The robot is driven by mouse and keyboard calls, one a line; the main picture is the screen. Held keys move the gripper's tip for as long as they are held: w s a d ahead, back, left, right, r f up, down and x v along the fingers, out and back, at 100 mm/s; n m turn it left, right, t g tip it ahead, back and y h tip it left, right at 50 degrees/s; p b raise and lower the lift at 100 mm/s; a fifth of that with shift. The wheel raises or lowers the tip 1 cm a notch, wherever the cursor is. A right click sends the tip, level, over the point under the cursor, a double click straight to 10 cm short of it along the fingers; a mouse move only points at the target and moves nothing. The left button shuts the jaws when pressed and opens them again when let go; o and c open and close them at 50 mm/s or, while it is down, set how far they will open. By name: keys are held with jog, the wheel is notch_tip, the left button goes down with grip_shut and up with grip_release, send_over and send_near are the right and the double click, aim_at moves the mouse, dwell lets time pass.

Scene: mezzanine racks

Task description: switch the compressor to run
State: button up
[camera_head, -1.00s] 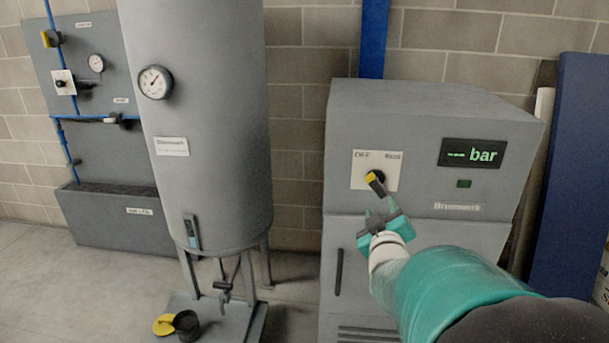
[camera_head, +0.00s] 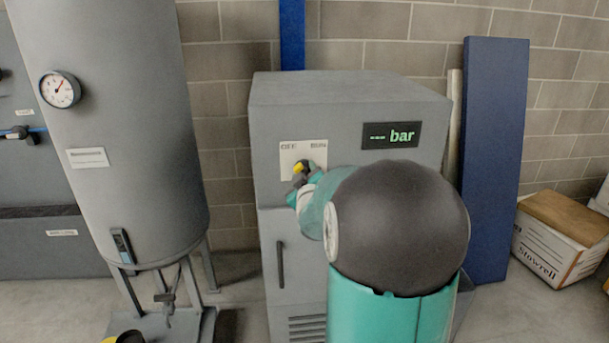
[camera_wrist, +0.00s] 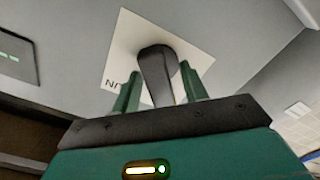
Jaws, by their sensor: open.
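The compressor (camera_head: 350,95) is a grey cabinet against the block wall, its display (camera_head: 391,135) reading "--- bar". Its rotary switch (camera_head: 301,168), dark with a yellow tip, sits on a white plate (camera_head: 316,150) marked OFF at left and RUN at right. The yellow tip points up, slightly left of upright. In the wrist view the dark switch handle (camera_wrist: 157,72) stands between the two green fingers of my gripper (camera_wrist: 160,90). The fingers are open, one on each side, with gaps visible. In the head view my arm partly hides the gripper.
A grey tank (camera_head: 115,130) with a gauge (camera_head: 60,89) stands on legs at left. A blue panel (camera_head: 494,150) leans on the wall at right, beside a white box (camera_head: 548,245) with a brown top. A black and yellow item (camera_head: 130,337) lies on the floor near the tank.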

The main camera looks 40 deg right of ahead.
grip_shut()
jog(key=shift+m, duration=0.4)
jog(key=m, duration=0.2)
jog(key=shift+m, duration=0.3)
jog(key=m, duration=0.4)
jog(key=shift+d+m, duration=0.1)
jog(key=shift+m, duration=0.2)
jog(key=m, duration=0.4)
jog(key=shift+s, duration=0.1)
jog(key=shift+d+m, duration=0.1)
jog(key=shift+m, duration=1.8)
